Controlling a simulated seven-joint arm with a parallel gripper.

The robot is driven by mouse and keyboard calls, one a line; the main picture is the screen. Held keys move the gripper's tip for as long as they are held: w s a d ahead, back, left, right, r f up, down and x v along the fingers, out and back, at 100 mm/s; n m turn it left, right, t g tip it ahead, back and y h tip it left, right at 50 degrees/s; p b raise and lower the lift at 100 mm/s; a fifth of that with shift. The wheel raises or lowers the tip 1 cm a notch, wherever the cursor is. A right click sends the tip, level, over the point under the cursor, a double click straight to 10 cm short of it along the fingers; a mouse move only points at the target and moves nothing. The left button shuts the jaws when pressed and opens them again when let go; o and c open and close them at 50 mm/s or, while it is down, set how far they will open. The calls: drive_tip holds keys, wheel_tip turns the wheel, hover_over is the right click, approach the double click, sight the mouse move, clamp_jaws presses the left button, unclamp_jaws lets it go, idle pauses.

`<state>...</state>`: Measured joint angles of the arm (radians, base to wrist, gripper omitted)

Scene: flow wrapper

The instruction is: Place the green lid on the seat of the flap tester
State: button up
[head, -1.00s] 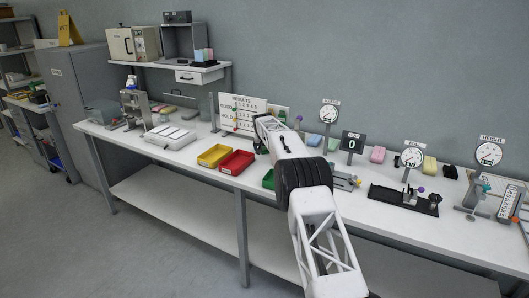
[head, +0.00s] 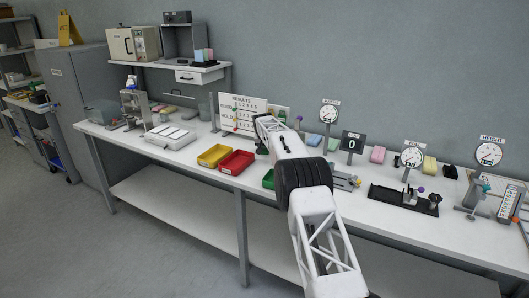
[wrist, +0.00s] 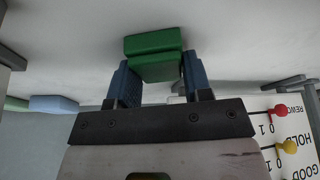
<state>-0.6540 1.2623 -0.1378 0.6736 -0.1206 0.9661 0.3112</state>
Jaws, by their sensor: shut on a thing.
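My gripper (wrist: 156,76) shows in the wrist view with its two blue fingers shut on the green lid (wrist: 153,44), which sits between the fingertips as a green block with a seam line. The pale bench surface lies beyond the lid; I cannot tell whether they touch. In the head view my own arm hides the gripper and lid. Several dial and display testers stand on the bench, including one with a display reading 0 (head: 352,142) and a dial with a black base (head: 404,200). I cannot tell which is the flap tester, and its seat is not clear.
Yellow (head: 214,155) and red (head: 236,162) trays lie left of my arm; a green tray (head: 268,180) is partly hidden behind it. A results board (head: 243,112) stands behind, its pegs near the gripper in the wrist view. Coloured blocks line the bench back.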

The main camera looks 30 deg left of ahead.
sight(265, 148)
drive_tip(key=shift+c, duration=0.5)
drive_tip(key=shift+r, duration=0.2)
drive_tip(key=shift+r, duration=1.6)
drive_tip(key=s+d, duration=0.4)
drive_tip(key=s, duration=0.5)
drive_tip(key=s+d, duration=0.4)
drive_tip(key=s, duration=0.6)
drive_tip(key=s+d, duration=0.4)
drive_tip(key=s, duration=0.6)
drive_tip(key=shift+s+d, duration=0.15)
drive_tip(key=shift+s, duration=0.1)
drive_tip(key=shift+s, duration=0.1)
